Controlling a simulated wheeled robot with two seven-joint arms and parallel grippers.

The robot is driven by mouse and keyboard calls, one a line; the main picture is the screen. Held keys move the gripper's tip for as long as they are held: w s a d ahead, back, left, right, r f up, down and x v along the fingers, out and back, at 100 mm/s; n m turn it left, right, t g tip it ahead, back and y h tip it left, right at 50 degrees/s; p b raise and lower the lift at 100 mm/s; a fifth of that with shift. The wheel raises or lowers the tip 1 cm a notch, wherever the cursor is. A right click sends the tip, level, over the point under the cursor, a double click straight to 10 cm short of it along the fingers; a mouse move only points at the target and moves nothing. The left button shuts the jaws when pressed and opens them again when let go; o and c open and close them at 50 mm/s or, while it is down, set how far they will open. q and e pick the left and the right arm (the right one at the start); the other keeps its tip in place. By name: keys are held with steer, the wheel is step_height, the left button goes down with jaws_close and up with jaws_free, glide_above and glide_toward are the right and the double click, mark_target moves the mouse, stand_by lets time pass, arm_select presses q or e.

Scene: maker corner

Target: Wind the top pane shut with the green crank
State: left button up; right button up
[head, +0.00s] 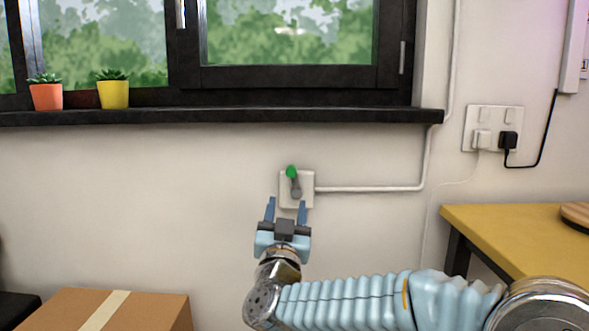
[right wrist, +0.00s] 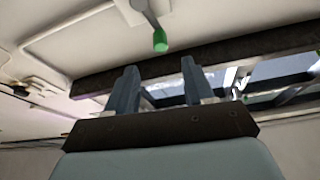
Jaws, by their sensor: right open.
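The green crank knob (head: 291,171) sits at the top of a short grey crank arm (head: 296,187) on a pale wall plate (head: 308,180) below the window sill. The knob also shows in the right wrist view (right wrist: 160,41), beyond my fingers. My right gripper (head: 287,209) is open and empty, just below the crank, with its fingers pointing up toward it. It appears apart from the crank. The window (head: 290,75) is dark framed; its top pane is not in view, only lower panes. My left gripper is not in view.
The dark sill (head: 220,115) juts out above the crank and holds two potted plants (head: 46,93). A conduit (head: 370,189) runs right from the plate. A yellow table (head: 510,235) stands at right, a cardboard box (head: 140,310) at lower left. The wall left of the crank is clear.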

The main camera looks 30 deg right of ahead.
mark_target(291, 177)
steer(key=p+x, duration=0.1)
steer(key=x, duration=1.1)
steer(key=shift+w+d+r, duration=0.2)
steer(key=shift+w, duration=0.05)
steer(key=shift+c, duration=0.2)
jaws_close()
